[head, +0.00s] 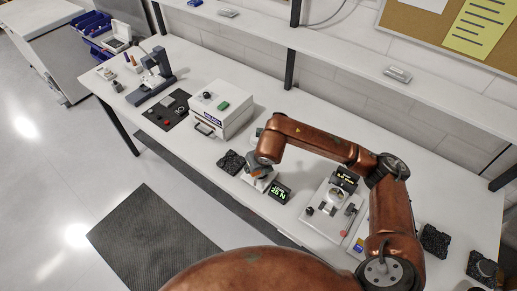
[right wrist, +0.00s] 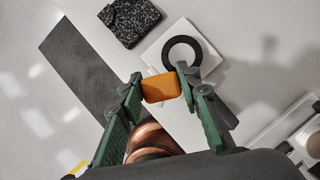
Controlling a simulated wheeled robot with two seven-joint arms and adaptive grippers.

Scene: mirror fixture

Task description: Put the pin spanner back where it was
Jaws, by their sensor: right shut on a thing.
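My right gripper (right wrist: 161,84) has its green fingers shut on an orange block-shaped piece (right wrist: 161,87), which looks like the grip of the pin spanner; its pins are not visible. Right beyond it, a black ring (right wrist: 168,49) shows over a white plate (right wrist: 152,57). I cannot tell whether the ring is joined to the orange piece. In the head view the orange piece (head: 258,172) is small, beside the black and green "25 N" display (head: 280,192), with my copper right arm reaching over from the right. My left gripper is not in view.
A black speckled block (head: 231,162) lies left of the held piece. A white case (head: 220,110) stands farther left. A white fixture with a round part (head: 334,206) stands to the right. More dark blocks (head: 434,240) lie at the right end. The table's front edge is close.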

